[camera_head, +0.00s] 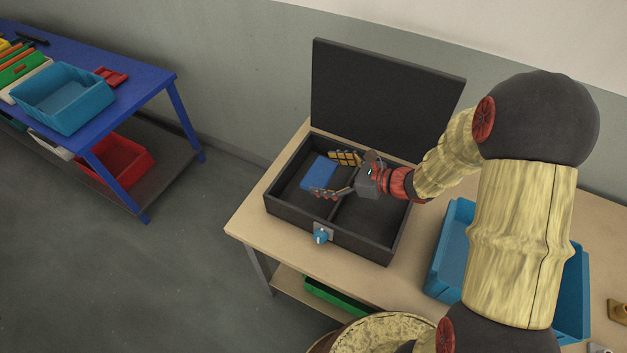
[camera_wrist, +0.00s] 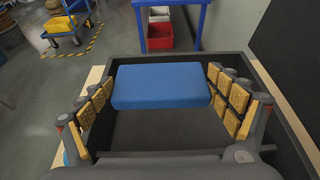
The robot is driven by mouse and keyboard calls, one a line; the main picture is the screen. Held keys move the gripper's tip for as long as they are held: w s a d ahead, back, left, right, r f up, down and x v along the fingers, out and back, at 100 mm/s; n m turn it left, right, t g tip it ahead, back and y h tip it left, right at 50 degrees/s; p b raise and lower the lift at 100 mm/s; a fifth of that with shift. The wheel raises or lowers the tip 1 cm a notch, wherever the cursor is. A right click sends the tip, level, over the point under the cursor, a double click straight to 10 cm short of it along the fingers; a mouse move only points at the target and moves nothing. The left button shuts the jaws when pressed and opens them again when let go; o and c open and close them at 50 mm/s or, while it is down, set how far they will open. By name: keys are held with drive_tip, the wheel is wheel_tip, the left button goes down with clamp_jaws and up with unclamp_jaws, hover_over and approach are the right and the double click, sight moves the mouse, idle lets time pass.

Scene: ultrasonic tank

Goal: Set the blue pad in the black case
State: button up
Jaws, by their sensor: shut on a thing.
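The blue pad (camera_head: 318,173) is a flat rectangular block between the fingers of my gripper (camera_head: 326,174). In the wrist view the pad (camera_wrist: 160,86) spans the gap between the yellow-padded fingers (camera_wrist: 161,95), which meet its two ends. The black case (camera_head: 290,217) is open on the table with its lid (camera_head: 385,95) raised at the back. The pad and the fingers are inside the case outline, over its left compartment. I cannot tell whether the pad touches the case floor. My gripper hides part of the case's right side.
The case stands on a wooden table (camera_head: 250,222). A blue bin (camera_head: 446,262) stands to the right, partly behind my arm. A blue latch (camera_head: 320,236) is on the case front. A blue workbench (camera_head: 140,95) with bins stands at the left, across open floor.

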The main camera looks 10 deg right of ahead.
sight(314, 172)
drive_tip(key=w+a+f, duration=0.1)
drive_tip(key=w+f, duration=0.1)
drive_tip(key=w+f+b, duration=0.1)
drive_tip(key=f, duration=0.1)
drive_tip(key=w+a+f+b, duration=0.1)
drive_tip(key=w+f, duration=0.1)
drive_tip(key=shift+w+a+f, duration=0.15)
drive_tip(key=shift+w+a, duration=0.15)
drive_tip(key=shift+w, duration=0.05)
drive_tip(key=shift+w+f+b, duration=0.15)
drive_tip(key=shift+f+b, duration=0.4)
drive_tip(key=shift+f, duration=0.35)
drive_tip(key=shift+w+f+b, duration=0.1)
drive_tip(key=shift+f+b, duration=0.4)
drive_tip(key=shift+f, duration=0.35)
drive_tip(key=shift+f+b, duration=0.35)
drive_tip(key=shift+f, duration=0.05)
drive_tip(key=shift+f, duration=0.1)
drive_tip(key=shift+s+f, duration=0.1)
drive_tip(key=shift+s, duration=0.05)
drive_tip(key=o, duration=0.6)
drive_tip(key=shift+f, duration=0.1)
